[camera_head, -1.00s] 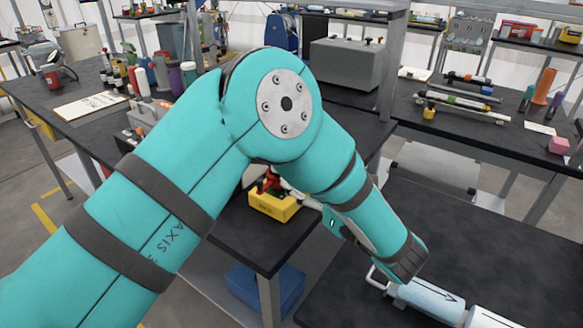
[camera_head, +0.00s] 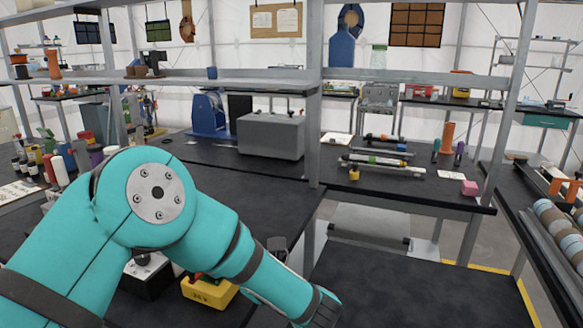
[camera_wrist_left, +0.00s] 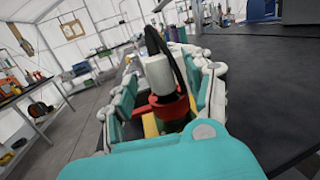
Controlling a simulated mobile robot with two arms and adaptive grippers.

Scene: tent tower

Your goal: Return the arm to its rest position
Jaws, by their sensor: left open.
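My left arm (camera_head: 160,210), teal with dark bands, comes in from the lower left in the head view and bends down toward the bottom centre. Its gripper is not clearly visible there. In the left wrist view, my left gripper (camera_wrist_left: 168,72) has its teal and white fingers apart, so it is open. A white cylinder (camera_wrist_left: 158,75) with a black cable and a red ring-shaped part (camera_wrist_left: 160,107) show between the fingers. I cannot tell whether they touch the fingers. My right gripper is in neither view.
A yellow bin (camera_head: 210,293) with something red in it sits close beside the forearm. A grey box (camera_head: 270,136) stands farther back on the dark bench. Metal shelf posts (camera_head: 313,140) rise behind the arm. The dark tabletop (camera_head: 420,290) at the lower right is clear.

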